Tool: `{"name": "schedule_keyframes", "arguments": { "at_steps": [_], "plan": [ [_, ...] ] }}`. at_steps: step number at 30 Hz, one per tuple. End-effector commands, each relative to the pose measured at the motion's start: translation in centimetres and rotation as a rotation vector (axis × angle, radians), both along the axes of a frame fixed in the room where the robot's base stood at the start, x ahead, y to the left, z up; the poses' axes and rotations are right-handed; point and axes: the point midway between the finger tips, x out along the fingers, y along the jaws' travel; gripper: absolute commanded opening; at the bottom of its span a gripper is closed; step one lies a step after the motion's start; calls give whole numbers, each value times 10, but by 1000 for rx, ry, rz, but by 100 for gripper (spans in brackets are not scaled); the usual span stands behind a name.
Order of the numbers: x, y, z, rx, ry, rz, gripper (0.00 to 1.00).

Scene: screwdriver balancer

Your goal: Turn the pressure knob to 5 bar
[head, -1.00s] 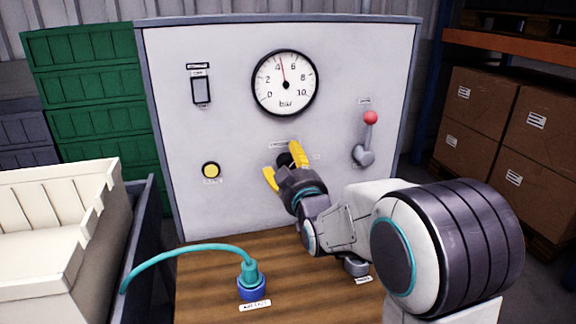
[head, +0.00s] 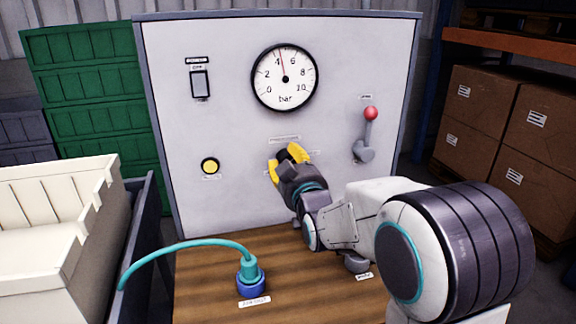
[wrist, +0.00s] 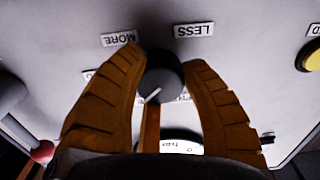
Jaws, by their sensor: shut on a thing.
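The pressure knob (wrist: 163,78) is a dark round knob with a white pointer line, on the pale panel (head: 223,130). My gripper (wrist: 167,64) has its two yellow fingers shut on the knob, one on each side. In the head view, my gripper (head: 286,161) reaches the panel below the gauge and largely hides the knob. The gauge (head: 285,92) reads in bar, and its red needle stands a little left of the top, between 4 and 6, slightly under 5. Upside-down MORE (wrist: 118,39) and LESS (wrist: 194,30) labels show beside the knob.
A red-tipped lever (head: 367,135) is right of my gripper. A yellow button (head: 210,166) and a dark switch (head: 200,84) are to the left. A teal hose (head: 190,246) ends in a blue fitting (head: 251,284) on the wooden bench (head: 205,295). A cream crate (head: 45,210) stands far left.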

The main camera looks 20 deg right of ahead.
Motion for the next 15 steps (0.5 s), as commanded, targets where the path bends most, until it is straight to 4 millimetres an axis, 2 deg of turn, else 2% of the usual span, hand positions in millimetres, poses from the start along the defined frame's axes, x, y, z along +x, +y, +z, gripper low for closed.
{"name": "schedule_keyframes", "arguments": {
  "at_steps": [6, 15],
  "plan": [
    [0, 0, -1, 148, -10, 0, 8],
    [1, 0, 3, 188, -8, 1, 8]
  ]
}}
